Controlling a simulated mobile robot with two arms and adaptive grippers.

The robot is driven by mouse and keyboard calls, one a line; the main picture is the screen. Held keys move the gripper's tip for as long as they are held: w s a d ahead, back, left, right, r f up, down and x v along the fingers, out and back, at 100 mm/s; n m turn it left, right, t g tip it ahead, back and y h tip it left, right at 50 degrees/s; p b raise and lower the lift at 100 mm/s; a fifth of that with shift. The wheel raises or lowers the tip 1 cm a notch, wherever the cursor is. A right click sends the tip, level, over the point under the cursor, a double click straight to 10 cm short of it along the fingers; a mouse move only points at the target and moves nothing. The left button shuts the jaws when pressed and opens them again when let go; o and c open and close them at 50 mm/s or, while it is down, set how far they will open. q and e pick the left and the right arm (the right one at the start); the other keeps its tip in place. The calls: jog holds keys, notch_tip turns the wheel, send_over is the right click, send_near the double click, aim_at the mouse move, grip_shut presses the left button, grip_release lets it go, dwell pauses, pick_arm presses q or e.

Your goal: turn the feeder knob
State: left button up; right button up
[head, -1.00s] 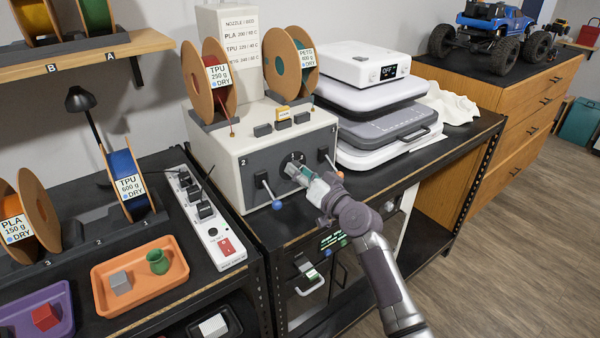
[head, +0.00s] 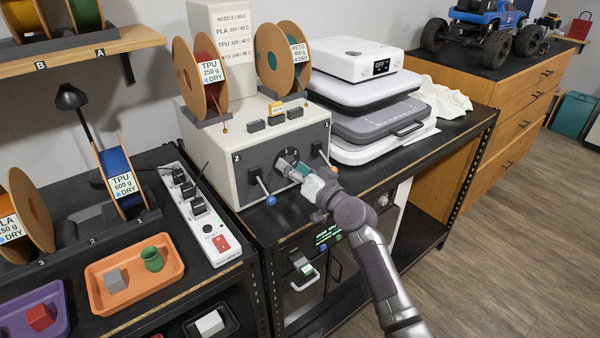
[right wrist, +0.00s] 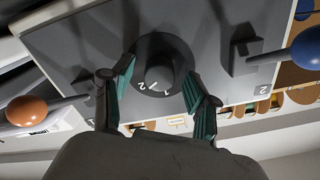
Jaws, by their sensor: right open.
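The feeder knob (head: 287,158) is a dark round dial on the grey front panel of the white feeder box (head: 226,185). In the right wrist view the knob (right wrist: 161,77) shows white digits and sits between the two teal-padded fingers. My right gripper (head: 301,171) is open in front of the panel, with a finger on either side of the knob. I cannot tell whether a finger touches it. My left gripper is not in view.
A lever with a blue ball (head: 271,200) stands left of the knob, and another lever (head: 322,154) stands to its right. An orange ball (right wrist: 27,111) shows in the right wrist view. Spools (head: 201,80) stand on top. An orange tray (head: 134,290) lies at the lower left.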

jog(key=v, duration=1.2)
jog(key=shift+f, duration=0.1)
